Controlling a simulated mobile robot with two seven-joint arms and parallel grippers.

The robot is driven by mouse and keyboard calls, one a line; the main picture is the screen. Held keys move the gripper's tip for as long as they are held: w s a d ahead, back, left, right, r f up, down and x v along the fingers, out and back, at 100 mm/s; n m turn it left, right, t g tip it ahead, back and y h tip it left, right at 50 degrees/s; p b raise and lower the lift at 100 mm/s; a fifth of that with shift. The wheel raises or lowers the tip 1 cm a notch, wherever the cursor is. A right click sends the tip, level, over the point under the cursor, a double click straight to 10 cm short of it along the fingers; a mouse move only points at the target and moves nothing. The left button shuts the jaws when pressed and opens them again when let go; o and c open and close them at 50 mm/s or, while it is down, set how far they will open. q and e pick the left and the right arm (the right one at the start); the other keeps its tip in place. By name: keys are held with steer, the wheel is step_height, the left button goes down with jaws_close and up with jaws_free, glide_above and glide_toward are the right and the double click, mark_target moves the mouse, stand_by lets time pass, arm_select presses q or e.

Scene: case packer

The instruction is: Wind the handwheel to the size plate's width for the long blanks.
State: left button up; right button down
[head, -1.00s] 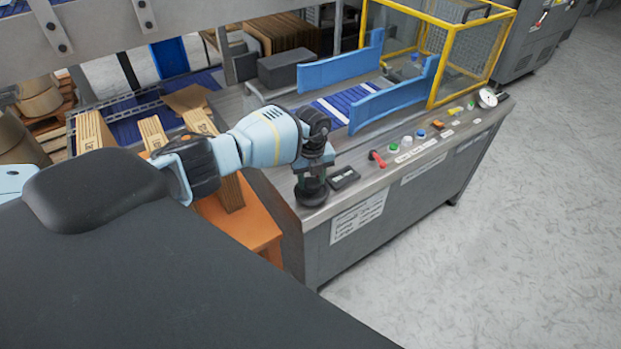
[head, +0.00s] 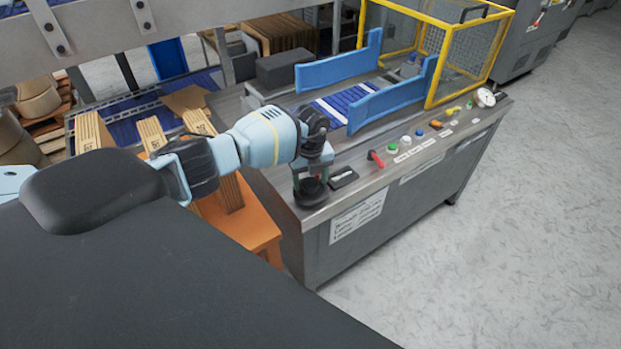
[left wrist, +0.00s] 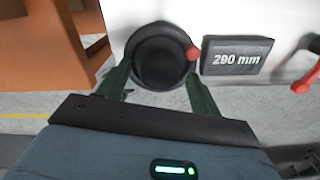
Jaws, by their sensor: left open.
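The black handwheel (head: 313,194) sits at the near left corner of the machine top. The left wrist view shows its round hub (left wrist: 163,60) with a red knob (left wrist: 193,53) on its right side. My left gripper (left wrist: 160,78) is open, with one dark green finger on each side of the wheel; whether they touch the rim I cannot tell. It also shows in the head view (head: 313,178), pointing down over the wheel. The display (left wrist: 236,56) beside the wheel reads 290 mm. The white size plate (head: 357,215) is on the front panel; its figures are too small to read.
A red lever (head: 376,159) stands right of the display (head: 343,177), followed by several buttons along the front edge. Blue guide rails (head: 340,70) and a yellow-framed guard (head: 470,50) lie behind. Cardboard blanks (head: 94,131) stand on the left. The floor at right is clear.

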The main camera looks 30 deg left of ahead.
mark_target(311, 182)
arm_select(q)
step_height(311, 182, up, 7)
steer(key=shift+r+p, duration=0.1)
steer(key=shift+p, duration=0.4)
steer(key=shift+r, duration=0.3)
arm_select(e)
steer(key=shift+w+d+r, duration=0.25)
steer(key=shift+w+r, duration=0.35)
steer(key=shift+r, duration=0.05)
